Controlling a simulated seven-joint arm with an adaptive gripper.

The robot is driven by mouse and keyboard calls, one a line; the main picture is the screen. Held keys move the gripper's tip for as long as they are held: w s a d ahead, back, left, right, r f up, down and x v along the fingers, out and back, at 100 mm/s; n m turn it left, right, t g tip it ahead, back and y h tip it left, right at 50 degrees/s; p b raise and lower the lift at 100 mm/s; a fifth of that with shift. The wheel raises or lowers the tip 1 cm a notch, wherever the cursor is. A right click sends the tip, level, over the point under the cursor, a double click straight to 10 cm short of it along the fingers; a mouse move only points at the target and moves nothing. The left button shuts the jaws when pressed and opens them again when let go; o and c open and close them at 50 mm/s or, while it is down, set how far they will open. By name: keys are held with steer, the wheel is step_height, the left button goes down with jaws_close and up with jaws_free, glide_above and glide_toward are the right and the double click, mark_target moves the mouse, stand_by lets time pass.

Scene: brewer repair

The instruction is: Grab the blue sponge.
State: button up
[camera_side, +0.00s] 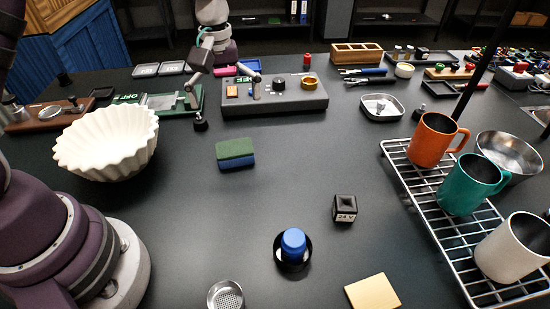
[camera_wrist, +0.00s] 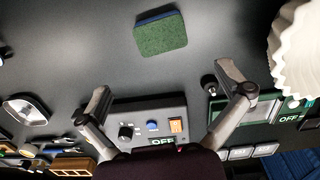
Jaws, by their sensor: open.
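The sponge (camera_side: 236,155) lies flat on the dark table left of centre in the side view. It has a green upper layer and a blue lower layer. In the wrist view the sponge (camera_wrist: 161,34) shows at the top, its green face up and a blue edge along its far side. My gripper (camera_side: 227,105) is at the back of the table, beyond the sponge and apart from it. Its fingers (camera_wrist: 164,82) are spread wide with nothing between them, in front of a grey control box (camera_wrist: 145,122).
A white fluted bowl (camera_side: 107,143) stands left of the sponge. A small black cube (camera_side: 345,208) and a blue-topped round item (camera_side: 293,245) are nearer the front. A wire rack (camera_side: 420,200) with mugs is at right. The table around the sponge is clear.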

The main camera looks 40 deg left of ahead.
mark_target(234, 148)
step_height(234, 148, down, 12)
steer(key=shift+w+a+r, duration=0.1)
steer(key=shift+w+r, duration=0.05)
steer(key=shift+r, duration=0.05)
steer(key=c, duration=0.6)
